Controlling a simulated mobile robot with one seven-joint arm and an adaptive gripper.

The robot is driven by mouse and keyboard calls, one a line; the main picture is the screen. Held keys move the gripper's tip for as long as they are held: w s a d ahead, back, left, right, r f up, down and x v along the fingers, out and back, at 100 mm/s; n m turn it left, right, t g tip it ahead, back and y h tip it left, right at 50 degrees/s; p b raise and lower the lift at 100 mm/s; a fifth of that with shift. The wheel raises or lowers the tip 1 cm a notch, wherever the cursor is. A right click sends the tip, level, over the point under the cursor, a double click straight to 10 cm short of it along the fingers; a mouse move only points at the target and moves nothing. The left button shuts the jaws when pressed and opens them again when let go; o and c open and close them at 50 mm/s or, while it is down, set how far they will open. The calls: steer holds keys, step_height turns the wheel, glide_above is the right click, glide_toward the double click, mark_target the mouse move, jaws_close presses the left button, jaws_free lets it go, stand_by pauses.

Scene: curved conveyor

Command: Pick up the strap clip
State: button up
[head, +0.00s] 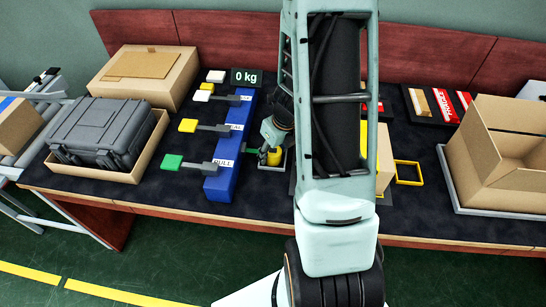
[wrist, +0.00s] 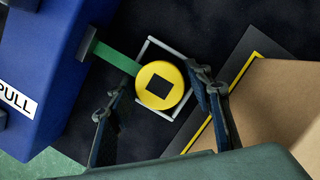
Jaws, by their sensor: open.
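A round yellow piece with a black square on top (wrist: 160,86) sits at the end of a green strap (wrist: 115,57). It appears to be the strap clip. A thin grey square frame (wrist: 172,47) on the dark table surrounds it. The strap runs to a dark block on the side of the blue box (wrist: 45,70). My gripper (wrist: 158,76) is open, with one finger on each side of the yellow piece; I cannot tell whether they touch it. In the head view my gripper (head: 279,127) is above the yellow piece (head: 274,157), which is partly hidden.
The blue box (head: 229,150) with PULL labels stands left of my gripper, with white, yellow and green tabs on its left. A cardboard box (wrist: 280,105) stands close on the right. An open carton (head: 510,175) is far right, a grey case (head: 103,130) left.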

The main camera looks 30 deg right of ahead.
steer(key=c, duration=1)
steer(key=shift+r, duration=0.15)
